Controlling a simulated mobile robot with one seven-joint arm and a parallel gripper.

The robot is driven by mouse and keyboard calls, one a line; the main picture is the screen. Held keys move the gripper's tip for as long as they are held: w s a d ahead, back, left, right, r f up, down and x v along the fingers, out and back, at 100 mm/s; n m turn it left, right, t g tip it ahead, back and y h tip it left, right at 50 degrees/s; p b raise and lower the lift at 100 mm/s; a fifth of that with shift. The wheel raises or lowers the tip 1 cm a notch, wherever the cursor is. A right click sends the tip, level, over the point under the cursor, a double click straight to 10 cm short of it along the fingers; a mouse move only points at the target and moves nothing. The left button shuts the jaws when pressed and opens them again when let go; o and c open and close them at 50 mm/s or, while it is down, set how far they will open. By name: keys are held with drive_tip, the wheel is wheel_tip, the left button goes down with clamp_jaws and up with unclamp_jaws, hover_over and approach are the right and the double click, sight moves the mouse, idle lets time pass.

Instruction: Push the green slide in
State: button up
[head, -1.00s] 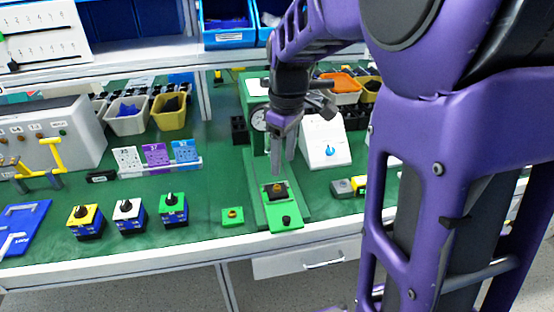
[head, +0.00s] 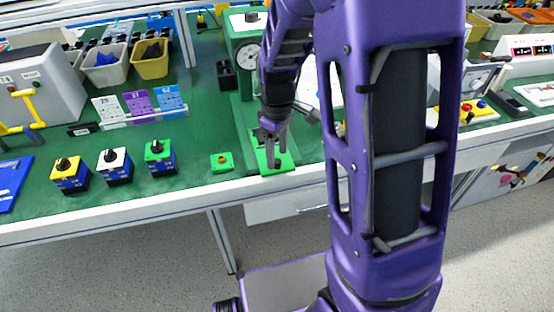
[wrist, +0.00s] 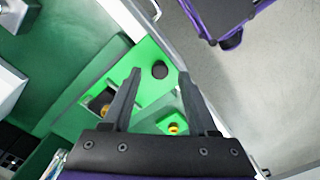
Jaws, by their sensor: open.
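The green slide (head: 284,162) is a flat green plate with a black knob at the front of the green press-like fixture (head: 240,75). It sticks out toward the table's front edge. In the wrist view the slide (wrist: 152,60) shows its round black knob (wrist: 160,70) just beyond my fingertips. My gripper (head: 275,165) is open and points down over the slide, with its fingers either side of the knob's line. In the wrist view my gripper (wrist: 158,76) holds nothing. In the head view my fingers hide part of the slide and knob.
A small green block with a brass-coloured top (head: 222,161) sits left of the slide. Yellow (head: 69,173), white (head: 115,165) and green (head: 159,156) rotary switches stand further left. The table's front edge (head: 200,194) is close to the slide.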

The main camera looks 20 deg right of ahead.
drive_tip(key=shift+f, duration=1.15)
clamp_jaws()
idle(0.6)
